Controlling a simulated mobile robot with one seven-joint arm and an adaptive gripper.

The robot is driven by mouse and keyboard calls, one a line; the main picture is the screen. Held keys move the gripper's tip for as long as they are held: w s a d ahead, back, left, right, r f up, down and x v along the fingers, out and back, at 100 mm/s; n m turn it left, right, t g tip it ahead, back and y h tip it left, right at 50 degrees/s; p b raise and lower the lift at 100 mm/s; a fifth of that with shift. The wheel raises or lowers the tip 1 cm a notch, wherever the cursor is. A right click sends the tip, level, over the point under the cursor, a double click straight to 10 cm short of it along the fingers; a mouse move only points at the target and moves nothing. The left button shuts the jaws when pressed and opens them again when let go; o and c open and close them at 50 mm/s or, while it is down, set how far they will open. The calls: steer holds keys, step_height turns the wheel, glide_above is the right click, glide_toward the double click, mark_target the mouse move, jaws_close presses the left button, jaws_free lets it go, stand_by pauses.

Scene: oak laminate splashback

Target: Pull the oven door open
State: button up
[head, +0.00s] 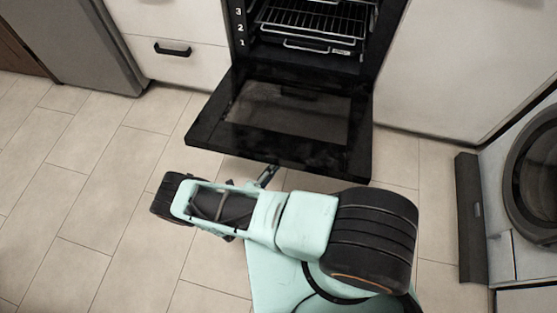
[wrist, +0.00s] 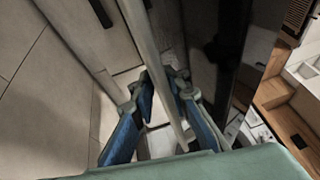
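The oven door (head: 205,125) is folded down at the front of the oven, close to level, with the lit cavity open behind it. Its black frame surrounds a dark glass pane. My gripper (head: 267,175) is at the door's front edge in the head view, small and partly hidden by my arm. In the wrist view, my gripper's blue-padded fingers (wrist: 164,88) lie on either side of a long grey bar (wrist: 145,45), apparently the door handle. I cannot tell whether both pads touch it.
Wire racks (head: 312,22) sit inside the oven. A white drawer with a black handle (head: 172,49) is at left, and a white front-loading machine (head: 520,255) is at right. Tiled floor (head: 85,180) is clear at left. My arm lies across the floor before the door.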

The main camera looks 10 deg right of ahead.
mark_target(278, 149)
steer(key=o, duration=0.7)
steer(key=shift+r, duration=0.1)
step_height(278, 149, up, 10)
steer(key=shift+f, duration=0.1)
stand_by(0.4)
steer(key=s+a+f, duration=0.2)
steer(key=a+f, duration=0.4)
steer(key=f, duration=0.4)
steer(key=shift+f, duration=0.3)
stand_by(0.8)
steer(key=shift+a, duration=0.1)
